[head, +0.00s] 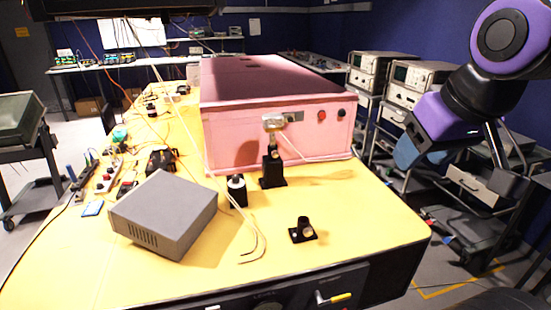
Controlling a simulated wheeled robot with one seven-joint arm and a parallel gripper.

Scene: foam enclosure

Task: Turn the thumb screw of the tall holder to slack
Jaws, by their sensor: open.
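The tall holder (272,166) is a black upright post holder on a black base. It stands on the yellow table just in front of the pink box. A metal post with a pale, roundish piece (273,122) rises from its top. Its thumb screw is too small to make out. My arm comes in from the upper right, purple and black. My gripper (495,143) shows small and dark below the arm, partly hidden. It is open and empty, well to the right of the tall holder and beyond the table's edge.
A short black holder (303,230) stands near the table's front right. A grey metal case (165,213) and loose cables lie further left. The pink box (285,110) blocks the back.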

